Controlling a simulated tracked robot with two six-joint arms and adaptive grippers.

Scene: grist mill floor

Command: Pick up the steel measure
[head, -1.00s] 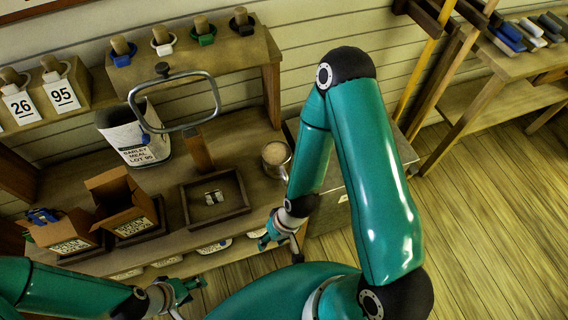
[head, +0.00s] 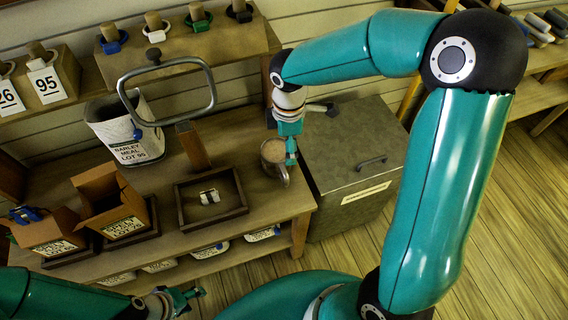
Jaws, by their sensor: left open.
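The steel measure (head: 273,163) is a small metal cup with pale contents, upright near the right end of the bench. Its handle is at its lower right side. My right gripper (head: 291,150) points down from above at the cup's right rim, very close to it; I cannot tell whether it touches, or whether its fingers are open or shut. My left gripper (head: 190,295) is open and empty at the bottom of the view, in front of the bench and well away from the measure.
Left of the measure are a wooden tray (head: 183,220) with a small item, a wooden post (head: 193,146), a meal sack (head: 125,135) under a metal hoop (head: 208,95), and open cartons (head: 112,200). A grey chest (head: 345,150) stands right of the bench.

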